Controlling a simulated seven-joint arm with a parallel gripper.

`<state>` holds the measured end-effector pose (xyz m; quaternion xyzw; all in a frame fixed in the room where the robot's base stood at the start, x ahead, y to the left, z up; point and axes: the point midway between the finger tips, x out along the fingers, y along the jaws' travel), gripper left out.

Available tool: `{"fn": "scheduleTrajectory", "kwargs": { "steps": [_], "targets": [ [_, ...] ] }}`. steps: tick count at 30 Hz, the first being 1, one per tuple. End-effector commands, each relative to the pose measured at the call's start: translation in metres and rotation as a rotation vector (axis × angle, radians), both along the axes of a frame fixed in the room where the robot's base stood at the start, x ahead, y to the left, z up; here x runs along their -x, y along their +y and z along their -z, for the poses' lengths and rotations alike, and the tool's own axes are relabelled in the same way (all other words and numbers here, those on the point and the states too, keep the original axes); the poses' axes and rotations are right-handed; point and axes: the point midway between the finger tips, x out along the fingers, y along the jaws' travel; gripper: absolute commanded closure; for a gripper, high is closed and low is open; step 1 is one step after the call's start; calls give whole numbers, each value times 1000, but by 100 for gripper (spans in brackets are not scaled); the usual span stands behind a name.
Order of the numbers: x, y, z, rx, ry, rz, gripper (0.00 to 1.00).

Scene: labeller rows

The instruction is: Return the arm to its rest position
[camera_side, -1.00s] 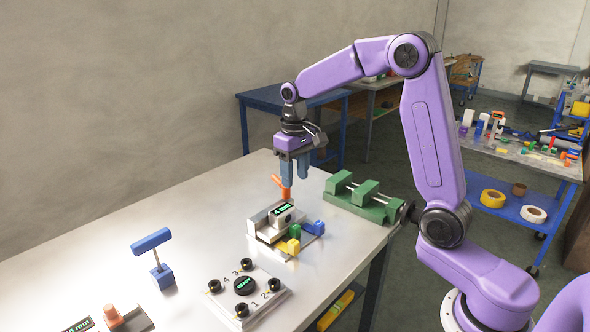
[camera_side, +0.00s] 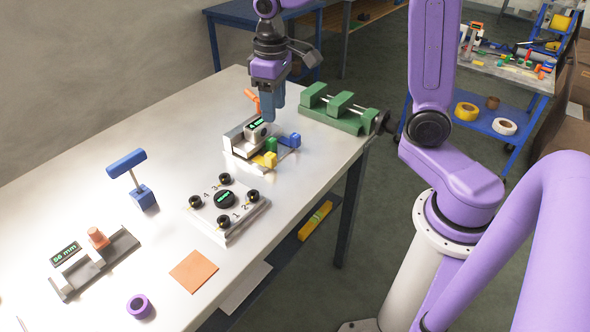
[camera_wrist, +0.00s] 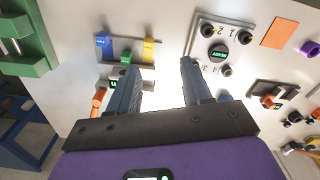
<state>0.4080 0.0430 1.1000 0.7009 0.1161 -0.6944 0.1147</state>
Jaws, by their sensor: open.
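My gripper (camera_side: 270,117) hangs fingers-down over the far part of the metal table (camera_side: 90,165), just above and in front of a small silver device (camera_side: 240,141). The device has a dark display, an orange lever and blue, green and yellow parts. In the wrist view my gripper (camera_wrist: 160,72) has its two blue-grey fingers apart, with nothing between them. The device's coloured parts show beyond the left finger. In the side view my fingers partly cover the device's back.
A green vise (camera_side: 340,108) stands right of the gripper. A white plate with black knobs (camera_side: 229,215), a blue T-handled stand (camera_side: 135,175), a gauge reading in mm (camera_side: 90,262), an orange square (camera_side: 194,271) and a purple ring (camera_side: 139,306) lie nearer. Bare table lies at left.

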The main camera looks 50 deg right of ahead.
Motion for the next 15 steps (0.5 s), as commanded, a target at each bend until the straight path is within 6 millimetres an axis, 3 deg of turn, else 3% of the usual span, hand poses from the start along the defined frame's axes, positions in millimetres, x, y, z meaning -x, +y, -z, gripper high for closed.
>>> {"fn": "scheduleTrajectory", "kwargs": {
  "steps": [6,15],
  "targets": [
    [58,23,2,-3,-4,-188,51],
    [141,32,10,-8,-11,-440,51]
  ]
}}
